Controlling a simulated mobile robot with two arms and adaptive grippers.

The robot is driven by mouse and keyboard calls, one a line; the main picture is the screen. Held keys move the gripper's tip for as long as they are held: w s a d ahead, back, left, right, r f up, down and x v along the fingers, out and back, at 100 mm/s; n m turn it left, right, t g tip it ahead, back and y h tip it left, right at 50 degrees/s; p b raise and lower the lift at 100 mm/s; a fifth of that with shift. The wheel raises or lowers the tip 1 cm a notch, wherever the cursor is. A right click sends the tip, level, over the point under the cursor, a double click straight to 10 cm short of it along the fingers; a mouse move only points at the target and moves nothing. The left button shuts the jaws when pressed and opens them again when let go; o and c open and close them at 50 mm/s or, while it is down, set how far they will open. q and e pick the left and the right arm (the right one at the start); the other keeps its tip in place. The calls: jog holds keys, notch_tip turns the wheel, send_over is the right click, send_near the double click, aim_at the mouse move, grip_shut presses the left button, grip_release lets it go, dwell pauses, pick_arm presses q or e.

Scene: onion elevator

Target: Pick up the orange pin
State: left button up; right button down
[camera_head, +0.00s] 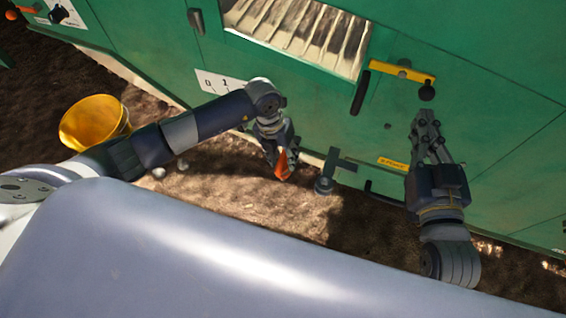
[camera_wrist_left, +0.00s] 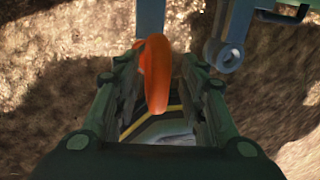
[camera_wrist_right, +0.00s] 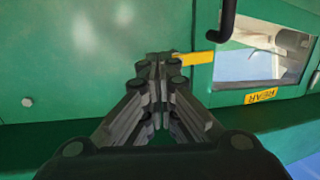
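The orange pin (camera_head: 283,165) is at the tip of my left gripper (camera_head: 281,160), in front of the green machine. In the left wrist view, the orange pin (camera_wrist_left: 156,75) lies between the two fingers of my left gripper (camera_wrist_left: 158,60), which appear closed on it near their tips. The pin's lower end reaches back toward the palm. My right gripper (camera_head: 427,118) is beside the machine's green panel, far from the pin. In the right wrist view, my right gripper (camera_wrist_right: 158,62) has its fingers together with nothing between them.
The green machine (camera_head: 480,125) fills the back, with a yellow handle (camera_head: 402,72) near my right gripper. A grey-blue metal stand (camera_head: 324,186) is right of the pin. A yellow bucket (camera_head: 95,122) sits on the soil at left. Bare soil (camera_head: 225,185) lies below my left gripper.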

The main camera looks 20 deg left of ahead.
pick_arm(q)
grip_shut()
jog(key=shift+r, duration=0.1)
